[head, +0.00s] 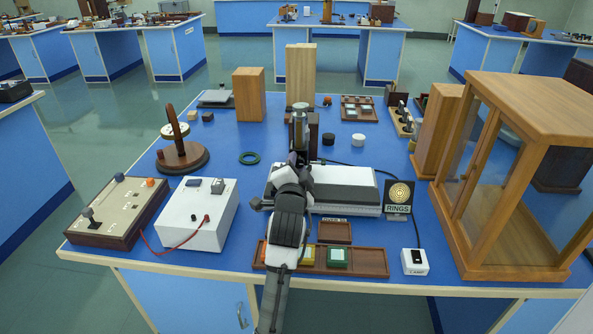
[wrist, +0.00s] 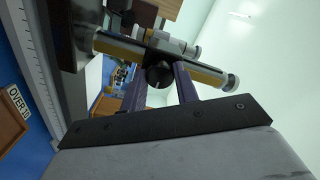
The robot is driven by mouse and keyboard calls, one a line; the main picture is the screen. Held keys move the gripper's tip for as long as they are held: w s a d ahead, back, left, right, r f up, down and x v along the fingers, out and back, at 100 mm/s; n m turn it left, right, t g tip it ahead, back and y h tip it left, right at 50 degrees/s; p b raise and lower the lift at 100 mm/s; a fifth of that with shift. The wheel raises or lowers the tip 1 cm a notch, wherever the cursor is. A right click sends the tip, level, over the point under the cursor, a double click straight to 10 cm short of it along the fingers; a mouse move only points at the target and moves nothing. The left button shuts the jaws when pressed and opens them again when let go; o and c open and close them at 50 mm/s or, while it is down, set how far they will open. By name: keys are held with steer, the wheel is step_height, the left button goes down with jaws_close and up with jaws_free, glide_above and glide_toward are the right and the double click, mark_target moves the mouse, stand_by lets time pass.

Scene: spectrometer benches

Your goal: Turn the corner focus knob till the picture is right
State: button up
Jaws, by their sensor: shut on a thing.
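In the wrist view a round black knob (wrist: 158,74) with a pale mark sits on the side of a brass and silver tube (wrist: 205,75). My gripper (wrist: 161,82) has its two purple fingers closed on either side of this knob. In the head view my gripper (head: 299,155) reaches over the pale bench instrument (head: 345,192) to the upright metal tube (head: 299,122); my arm hides the knob there. A black card (head: 398,196) marked RINGS shows yellowish concentric rings at the instrument's right end.
A wood-framed glass case (head: 535,95) stands at the right. A white power box (head: 200,213) and a brown control box (head: 115,210) are at the left. A wooden tray (head: 372,263) lies along the front edge. Wooden blocks (head: 249,95) stand behind.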

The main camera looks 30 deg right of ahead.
steer(key=shift+m, duration=0.3)
stand_by(0.4)
steer(key=o, duration=1)
steer(key=shift+c, duration=0.2)
steer(key=shift+s+a, duration=0.1)
steer(key=shift+s, duration=0.05)
steer(key=b+v, duration=0.4)
steer(key=v, duration=0.9)
steer(key=shift+s+a, duration=0.2)
